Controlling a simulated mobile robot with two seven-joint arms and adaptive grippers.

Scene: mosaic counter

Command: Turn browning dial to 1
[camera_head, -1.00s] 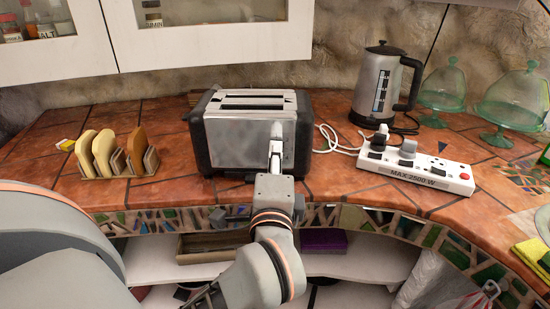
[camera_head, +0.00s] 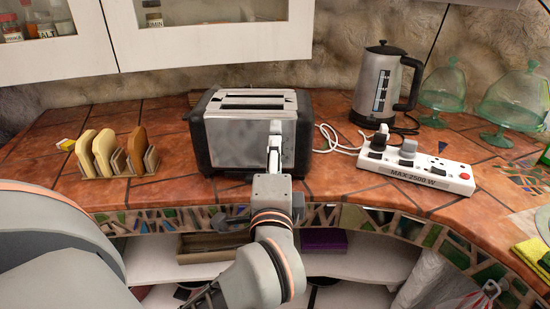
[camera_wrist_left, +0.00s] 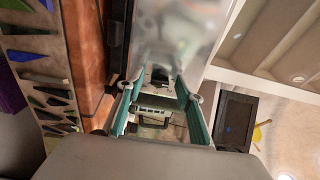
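The toaster (camera_head: 236,140), silver with black ends, stands on the tiled counter with two empty-looking slots on top. My left gripper (camera_head: 274,143) is at the right part of its front face, close to or touching it, and hides what lies behind it there. In the left wrist view the gripper (camera_wrist_left: 160,88) has its two teal-padded fingers apart. A small dark part (camera_wrist_left: 160,76) of the toaster front shows between the fingertips; I cannot tell whether it is the browning dial or whether the fingers touch it. The dial's setting cannot be read. My right gripper is not in view.
A rack (camera_head: 112,168) with bread slices stands left of the toaster. A kettle (camera_head: 384,82), a white power strip (camera_head: 415,170) with plugs and green glass stands (camera_head: 445,91) are to the right. Open shelves (camera_head: 355,258) lie under the counter edge.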

